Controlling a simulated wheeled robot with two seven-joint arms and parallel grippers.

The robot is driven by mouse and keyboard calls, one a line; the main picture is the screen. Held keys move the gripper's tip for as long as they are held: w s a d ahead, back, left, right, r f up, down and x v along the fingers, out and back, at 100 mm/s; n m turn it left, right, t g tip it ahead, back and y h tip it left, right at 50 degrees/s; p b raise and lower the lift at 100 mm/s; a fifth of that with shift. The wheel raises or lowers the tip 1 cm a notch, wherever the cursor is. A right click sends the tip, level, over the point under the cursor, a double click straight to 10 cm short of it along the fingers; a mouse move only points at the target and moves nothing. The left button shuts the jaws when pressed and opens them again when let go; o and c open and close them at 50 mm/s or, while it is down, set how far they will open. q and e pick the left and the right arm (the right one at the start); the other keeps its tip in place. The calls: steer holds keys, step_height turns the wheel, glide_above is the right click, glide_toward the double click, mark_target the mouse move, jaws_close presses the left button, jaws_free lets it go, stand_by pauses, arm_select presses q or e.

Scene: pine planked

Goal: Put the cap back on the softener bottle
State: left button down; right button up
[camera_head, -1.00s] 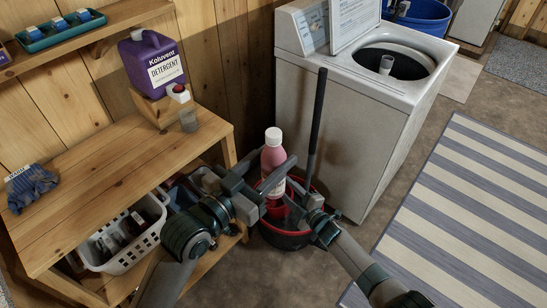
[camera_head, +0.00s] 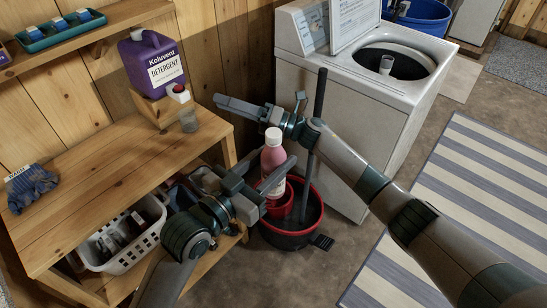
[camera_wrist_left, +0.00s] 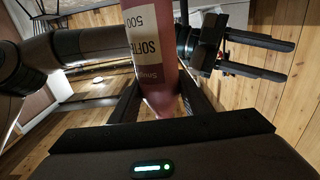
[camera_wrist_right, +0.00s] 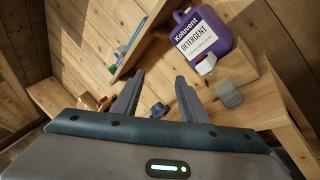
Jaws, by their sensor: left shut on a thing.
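I cannot tell how tightly the cap sits. My left gripper (camera_head: 277,178) is shut on the bottle's body. My right gripper (camera_head: 222,103) is open and empty, above and beyond the bottle, near the shelf end. In the right wrist view (camera_wrist_right: 160,82) its fingers are apart with nothing between them.
A purple detergent jug (camera_head: 152,62) and a small grey cup (camera_head: 188,121) are at the wooden shelf's (camera_head: 110,165) right end. Below the bottle is a black, red-rimmed bucket (camera_head: 287,240) with a dark handle standing in it. The washer (camera_head: 335,130) is behind; a white basket (camera_head: 125,240) is lower left.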

steer(key=s+a+r+n+g+h, duration=0.4)
steer(key=s+r+n+g+h, duration=0.4)
steer(key=s+r+n+g, duration=0.9)
steer(key=n+t+h, duration=1.2)
steer(key=n, duration=0.3)
glide_above(274, 132)
steer(key=shift+f, duration=0.1)
steer(key=shift+f, duration=3.85)
